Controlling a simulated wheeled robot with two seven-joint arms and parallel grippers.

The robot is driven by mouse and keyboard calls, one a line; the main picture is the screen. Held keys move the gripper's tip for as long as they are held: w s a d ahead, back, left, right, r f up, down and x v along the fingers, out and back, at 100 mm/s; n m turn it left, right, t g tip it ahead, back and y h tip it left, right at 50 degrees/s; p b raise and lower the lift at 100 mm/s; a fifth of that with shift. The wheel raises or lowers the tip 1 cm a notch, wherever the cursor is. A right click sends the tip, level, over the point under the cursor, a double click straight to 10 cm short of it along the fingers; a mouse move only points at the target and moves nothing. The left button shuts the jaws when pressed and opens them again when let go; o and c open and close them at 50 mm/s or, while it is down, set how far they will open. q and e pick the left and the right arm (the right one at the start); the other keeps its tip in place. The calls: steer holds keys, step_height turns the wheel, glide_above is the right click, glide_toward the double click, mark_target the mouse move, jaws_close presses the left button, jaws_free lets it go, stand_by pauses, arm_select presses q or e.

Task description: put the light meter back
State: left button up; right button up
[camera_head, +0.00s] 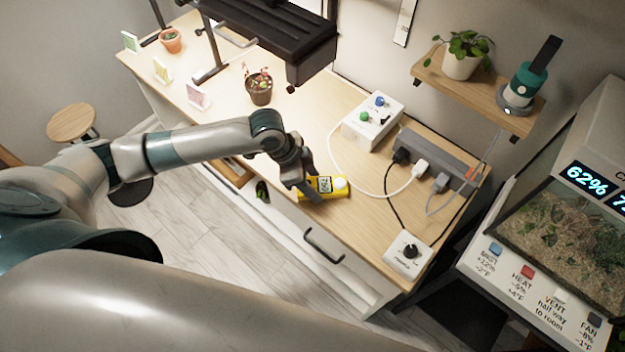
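My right gripper is not in view.
A white box with knobs (373,122), a grey power strip (430,160) with cables and a white socket box (408,257) stand right of the meter. A potted plant (259,86) and a black lamp (270,40) are behind. A terrarium (570,240) stands far right.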

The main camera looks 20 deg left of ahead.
arm_select(q)
steer(key=shift+o, duration=1.2)
steer(key=shift+r, duration=0.1)
steer(key=b+v, duration=0.2)
steer(key=v, duration=1)
steer(key=shift+s, duration=0.1)
steer(key=shift+c, duration=0.7)
stand_by(0.5)
